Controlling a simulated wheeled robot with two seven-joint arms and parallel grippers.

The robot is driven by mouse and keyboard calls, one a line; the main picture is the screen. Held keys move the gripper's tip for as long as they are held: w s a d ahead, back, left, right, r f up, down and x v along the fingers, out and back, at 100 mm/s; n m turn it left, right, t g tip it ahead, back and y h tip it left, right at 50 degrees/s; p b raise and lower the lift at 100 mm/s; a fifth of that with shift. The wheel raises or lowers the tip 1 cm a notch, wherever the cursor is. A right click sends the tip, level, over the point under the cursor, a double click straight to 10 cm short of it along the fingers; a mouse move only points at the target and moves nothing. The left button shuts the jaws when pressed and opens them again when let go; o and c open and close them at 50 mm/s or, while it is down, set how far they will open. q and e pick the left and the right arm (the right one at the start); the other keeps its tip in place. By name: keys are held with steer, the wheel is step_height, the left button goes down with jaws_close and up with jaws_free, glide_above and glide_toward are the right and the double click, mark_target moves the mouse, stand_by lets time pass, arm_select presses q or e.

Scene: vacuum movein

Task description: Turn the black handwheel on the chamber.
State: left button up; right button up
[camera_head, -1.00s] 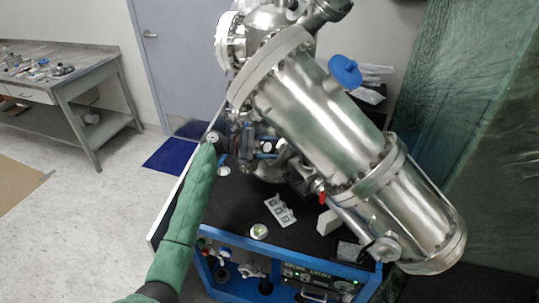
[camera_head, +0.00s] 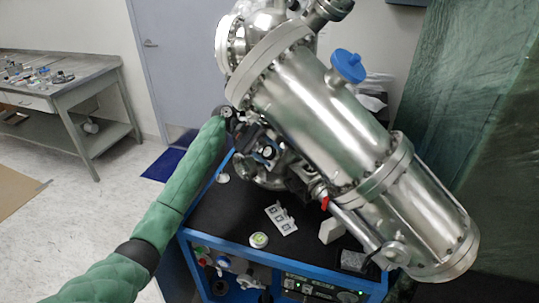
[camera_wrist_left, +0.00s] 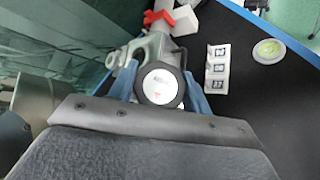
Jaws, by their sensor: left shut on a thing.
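The black handwheel (camera_head: 268,153) with a white round hub label is on the chamber's side, below the large steel cylinder (camera_head: 325,115). In the left wrist view the handwheel (camera_wrist_left: 160,87) faces the camera, its black rim around the white label. My left gripper (camera_head: 260,146) reaches it from the left at the end of my green-sleeved arm. In the left wrist view its blue fingers (camera_wrist_left: 160,88) lie on both sides of the rim, shut on the handwheel. The fingers are mostly hidden in the head view. My right gripper is not in view.
A black bench top with a blue frame (camera_head: 235,237) lies below the chamber. A marked white card (camera_head: 280,218), a round green-white disc (camera_head: 258,240) and a red handle (camera_head: 324,203) are near. A grey workbench (camera_head: 65,95) stands at the far left.

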arm_select(q)
steer(key=shift+m+y, duration=0.5)
steer(key=o, duration=1)
steer(key=shift+c, duration=0.2)
